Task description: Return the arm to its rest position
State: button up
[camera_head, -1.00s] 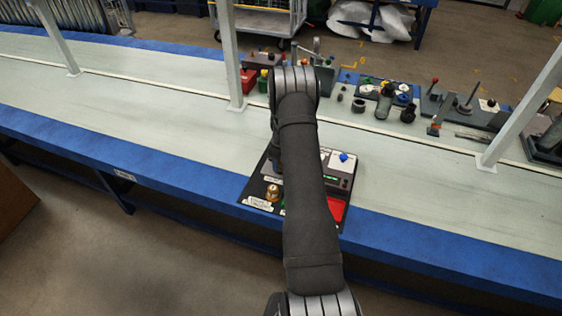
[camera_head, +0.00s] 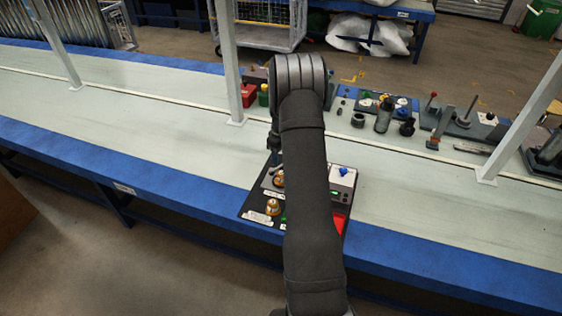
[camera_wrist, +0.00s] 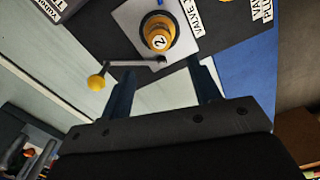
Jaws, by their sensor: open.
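My gripper (camera_wrist: 163,75) is open, with its two dark fingers apart and nothing held between them in the wrist view. Ahead of it is a dark panel (camera_wrist: 98,22) with a light plate, a yellow-orange round fitting (camera_wrist: 159,34) marked 2, and a crank lever ending in a yellow knob (camera_wrist: 97,82). The fingers appear apart from these, though the gap is hard to judge. In the head view my arm crosses the middle and covers part of the black panel (camera_head: 247,215). A brass fitting (camera_head: 272,207) and a blue knob (camera_head: 343,171) show beside the arm. The gripper is mostly hidden there.
The panel sits at the front edge of a pale bench (camera_head: 150,135) with blue edging. Tools and fittings line the back right, including a dark cylinder (camera_head: 384,115). White posts (camera_head: 229,70) rise from the bench. The bench left of my arm is clear.

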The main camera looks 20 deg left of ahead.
jog(key=shift+r, duration=0.15)
notch_tip(320, 180, down, 13)
jog(key=shift+r, duration=0.2)
notch_tip(320, 180, up, 3)
jog(key=shift+f, duration=0.2)
jog(key=shift+r, duration=0.6)
